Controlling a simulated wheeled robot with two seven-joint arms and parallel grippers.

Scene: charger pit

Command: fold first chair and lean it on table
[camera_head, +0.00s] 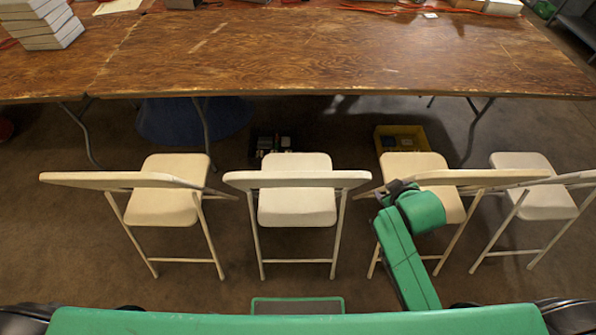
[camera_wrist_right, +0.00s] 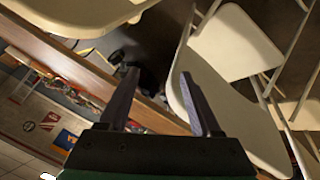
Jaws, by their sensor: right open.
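Several white folding chairs stand unfolded in a row before the long wooden table (camera_head: 300,52): one at the left (camera_head: 165,208), one left of centre (camera_head: 297,205), one right of centre (camera_head: 438,168) and one at the far right (camera_head: 540,203). No label shows which is first. My right gripper (camera_head: 392,190) is at the left end of the right-of-centre chair's backrest, and my green arm hides part of that chair. In the right wrist view the fingers (camera_wrist_right: 160,76) are apart, and a white backrest (camera_wrist_right: 240,125) passes behind one finger; contact is unclear. My left gripper is out of view.
A yellow bin (camera_head: 403,134) and a dark bin (camera_head: 273,145) sit on the floor under the table. A blue round object (camera_head: 190,118) is also under it. A stack of white boxes (camera_head: 40,22) stands on the table's left end. Narrow gaps separate the chairs.

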